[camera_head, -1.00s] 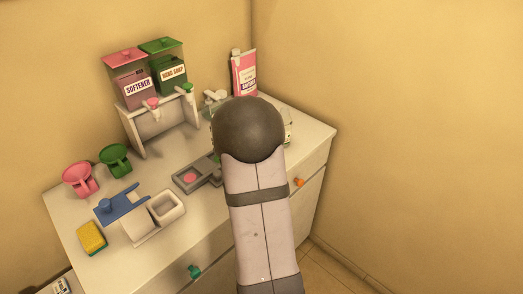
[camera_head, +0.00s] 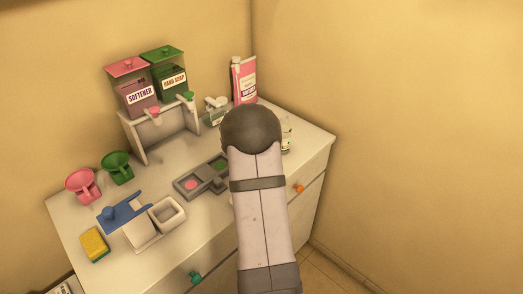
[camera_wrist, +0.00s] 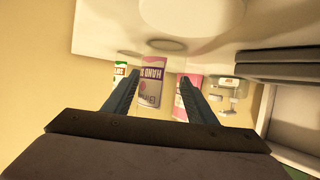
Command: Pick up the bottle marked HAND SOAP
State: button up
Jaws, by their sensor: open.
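In the head view my own arm hides the gripper and probably this bottle. A green-lidded dispenser (camera_head: 171,78) marked HAND SOAP stands on a raised white stand, beside a pink-lidded one (camera_head: 135,90) marked SOFTENER.
A pink carton-like bottle (camera_head: 243,82) stands at the back corner, with a white pump bottle (camera_head: 214,112) left of it. A green-labelled item (camera_wrist: 120,69) is near the left finger.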

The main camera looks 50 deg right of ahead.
jog(key=shift+x, duration=0.95)
jog(key=shift+a, duration=0.1)
jog(key=shift+c, duration=0.7)
jog(key=c, duration=0.7)
jog(key=shift+r, duration=5.05)
